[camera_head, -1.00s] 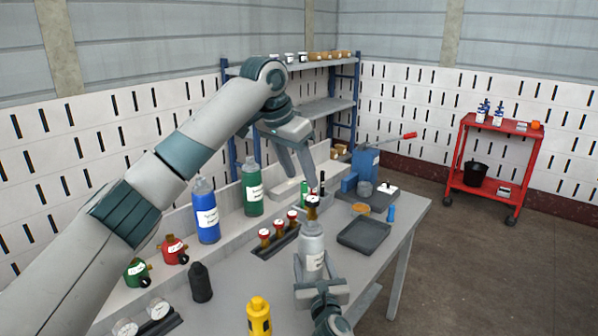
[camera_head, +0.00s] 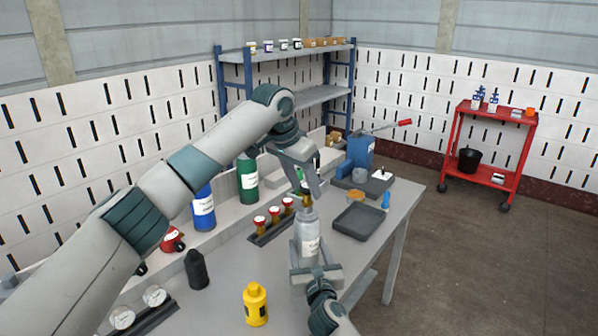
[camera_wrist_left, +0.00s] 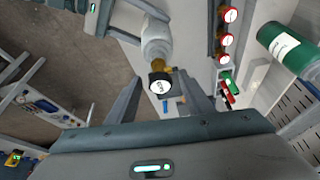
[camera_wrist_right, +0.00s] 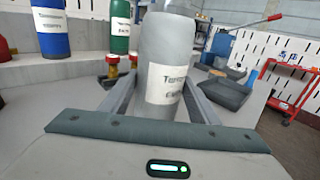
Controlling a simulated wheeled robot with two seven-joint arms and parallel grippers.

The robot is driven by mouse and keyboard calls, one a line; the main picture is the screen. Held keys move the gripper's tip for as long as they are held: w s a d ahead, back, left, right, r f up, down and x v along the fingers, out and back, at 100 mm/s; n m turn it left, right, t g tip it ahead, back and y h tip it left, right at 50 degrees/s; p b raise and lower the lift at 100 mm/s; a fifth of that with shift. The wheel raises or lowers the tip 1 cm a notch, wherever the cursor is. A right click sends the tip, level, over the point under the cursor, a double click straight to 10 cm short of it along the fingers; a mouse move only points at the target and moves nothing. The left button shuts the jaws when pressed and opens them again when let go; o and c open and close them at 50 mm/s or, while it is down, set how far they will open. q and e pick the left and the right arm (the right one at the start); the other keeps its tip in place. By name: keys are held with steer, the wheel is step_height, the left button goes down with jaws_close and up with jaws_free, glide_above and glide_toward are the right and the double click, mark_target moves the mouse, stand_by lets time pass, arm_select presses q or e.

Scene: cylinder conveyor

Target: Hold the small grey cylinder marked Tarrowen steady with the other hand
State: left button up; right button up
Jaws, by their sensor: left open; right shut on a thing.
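The small grey cylinder (camera_head: 308,238) stands upright on the table, with a brass valve and a dark cap on top. Its white label shows in the right wrist view (camera_wrist_right: 165,85), only partly readable. My right gripper (camera_head: 315,273) is shut on its lower body; the fingers flank it in the right wrist view. My left gripper (camera_head: 308,190) is open, pointing down at the cylinder's top. In the left wrist view its fingers lie on either side of the dark cap with a white face (camera_wrist_left: 160,85). Contact there cannot be told.
A yellow cylinder (camera_head: 256,305) and a black one (camera_head: 197,270) stand left of the grey one. A rack of red-topped valves (camera_head: 270,225) is behind it. A dark tray (camera_head: 358,222) lies to its right. Blue (camera_head: 203,209) and green (camera_head: 247,183) cylinders stand farther back.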

mark_target(305, 187)
arm_select(q)
steer(key=shift+x, duration=1.65)
steer(key=c, duration=1.1)
steer(key=o, duration=1)
steer(key=shift+r, duration=0.1)
steer(key=shift+r, duration=1.2)
steer(key=shift+f, duration=0.15)
steer(key=shift+f, duration=1.1)
